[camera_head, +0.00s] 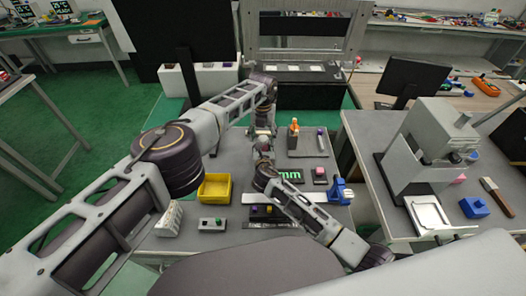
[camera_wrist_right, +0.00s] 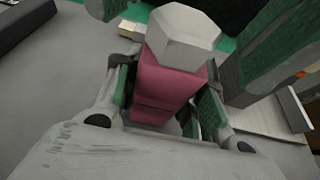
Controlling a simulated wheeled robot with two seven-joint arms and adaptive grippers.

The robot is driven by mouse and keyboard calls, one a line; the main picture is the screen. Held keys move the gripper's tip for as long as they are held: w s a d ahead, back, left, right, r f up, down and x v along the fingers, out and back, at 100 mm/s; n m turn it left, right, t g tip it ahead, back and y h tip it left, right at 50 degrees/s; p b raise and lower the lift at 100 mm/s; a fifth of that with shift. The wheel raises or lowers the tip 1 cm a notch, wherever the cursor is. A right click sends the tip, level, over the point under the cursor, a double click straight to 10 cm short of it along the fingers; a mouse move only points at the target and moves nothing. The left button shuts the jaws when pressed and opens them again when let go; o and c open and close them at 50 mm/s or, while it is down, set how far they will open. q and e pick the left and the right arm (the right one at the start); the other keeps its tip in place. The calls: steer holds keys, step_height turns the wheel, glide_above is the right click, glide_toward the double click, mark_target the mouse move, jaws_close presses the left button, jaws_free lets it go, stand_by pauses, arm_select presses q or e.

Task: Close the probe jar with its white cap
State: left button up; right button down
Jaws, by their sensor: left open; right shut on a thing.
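In the right wrist view my right gripper (camera_wrist_right: 166,98) is shut on a pink probe jar (camera_wrist_right: 166,88), with green pads on either side of it. The white cap (camera_wrist_right: 184,36), with flat facets, sits on top of the pink body; I cannot tell whether it is fully seated. My left gripper (camera_wrist_right: 190,28) is open, its green-padded fingers spread on both sides of the cap and apart from it. In the head view my left gripper (camera_head: 263,133) hangs above my right gripper (camera_head: 263,156) over the bench; jar and cap are too small to make out there.
A yellow bin (camera_head: 215,187) stands left of the grippers. A blue fixture (camera_head: 340,191) is at right. An orange-topped bottle (camera_head: 294,128) stands behind, with a green-lettered panel (camera_head: 290,175) nearby. Small switch boxes (camera_head: 212,224) line the front.

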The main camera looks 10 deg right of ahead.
arm_select(q)
steer(key=shift+r, duration=1.85)
steer(key=shift+c, duration=0.3)
steer(key=shift+r+n, duration=1.3)
steer(key=shift+r, duration=0.45)
steer(key=shift+f, duration=0.15)
steer(key=shift+f, duration=3.8)
steer(key=c, duration=1.1)
